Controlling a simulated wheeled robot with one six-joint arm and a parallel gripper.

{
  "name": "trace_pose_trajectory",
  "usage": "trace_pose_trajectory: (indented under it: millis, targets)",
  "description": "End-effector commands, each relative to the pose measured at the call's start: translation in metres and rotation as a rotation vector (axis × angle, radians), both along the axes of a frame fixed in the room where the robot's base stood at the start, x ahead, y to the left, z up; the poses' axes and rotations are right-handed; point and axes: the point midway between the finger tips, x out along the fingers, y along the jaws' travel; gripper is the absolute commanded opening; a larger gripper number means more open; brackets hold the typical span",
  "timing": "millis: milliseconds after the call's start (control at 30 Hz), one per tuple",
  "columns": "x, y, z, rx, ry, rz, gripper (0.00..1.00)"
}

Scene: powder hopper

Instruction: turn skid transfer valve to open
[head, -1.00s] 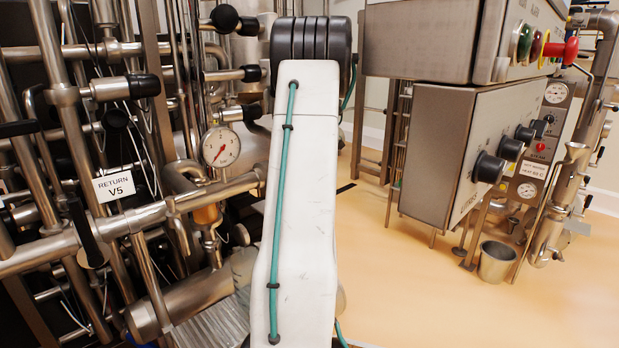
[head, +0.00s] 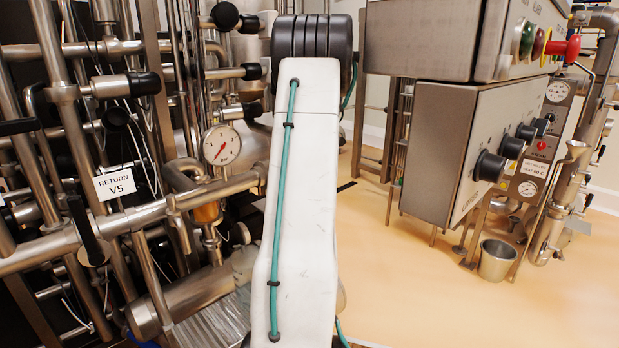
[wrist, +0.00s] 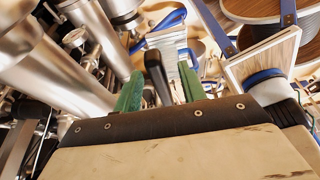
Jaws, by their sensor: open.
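In the wrist view my gripper (wrist: 160,88) is open, with one green finger on each side. A black lever-like bar (wrist: 155,68) stands between the fingers, with gaps visible on both sides. I cannot tell whether this bar is the skid transfer valve's handle, as no label for it shows. In the head view my white arm hides the gripper and whatever is in front of it. A valve with a black lever (head: 84,230) at the left has a white tag (head: 115,184) reading RETURN V5.
Dense steel pipework with a pressure gauge (head: 221,145) fills the left of the head view. A grey control box (head: 450,145) with black knobs stands at the right. A metal bucket (head: 497,261) is below it. Tan floor (head: 420,290) is open between. Large steel cylinders (wrist: 60,75) are close in the wrist view.

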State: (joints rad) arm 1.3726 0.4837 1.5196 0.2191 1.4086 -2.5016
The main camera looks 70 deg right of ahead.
Motion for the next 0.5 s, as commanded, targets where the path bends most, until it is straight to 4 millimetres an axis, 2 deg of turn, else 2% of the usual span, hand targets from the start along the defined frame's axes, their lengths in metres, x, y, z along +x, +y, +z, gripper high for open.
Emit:
trace_pose_trajectory:
  millis: [300, 500]
  targets:
    - [-0.009, -0.016, 0.05, 0.0, 0.0, 0.0, 0.41]
    - [-0.011, -0.021, 0.064, 0.001, 0.0, 0.0, 0.41]
